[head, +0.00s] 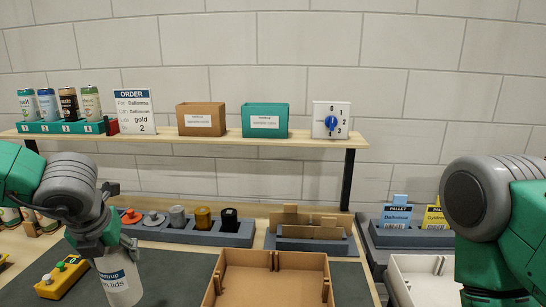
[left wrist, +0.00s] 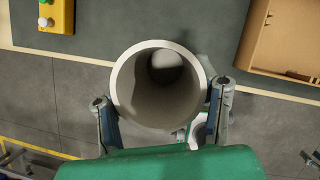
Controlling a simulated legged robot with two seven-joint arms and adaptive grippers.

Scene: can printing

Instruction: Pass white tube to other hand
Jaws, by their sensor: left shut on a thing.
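The white tube (head: 120,281) has a label with partly readable text and hangs below my left gripper (head: 95,247) at the lower left of the head view. In the left wrist view, the tube (left wrist: 124,88) shows its open round mouth and hollow inside, between the two fingers of my left gripper (left wrist: 162,112). The left gripper is shut on the tube. My right arm is at the right of the head view; its gripper is out of view.
An open cardboard box (head: 268,258) stands on the table right of the tube. A yellow button box (head: 62,277) lies to its left. A grey rack (head: 190,232) with several coloured pieces is behind. A white tray (head: 428,285) is at the right.

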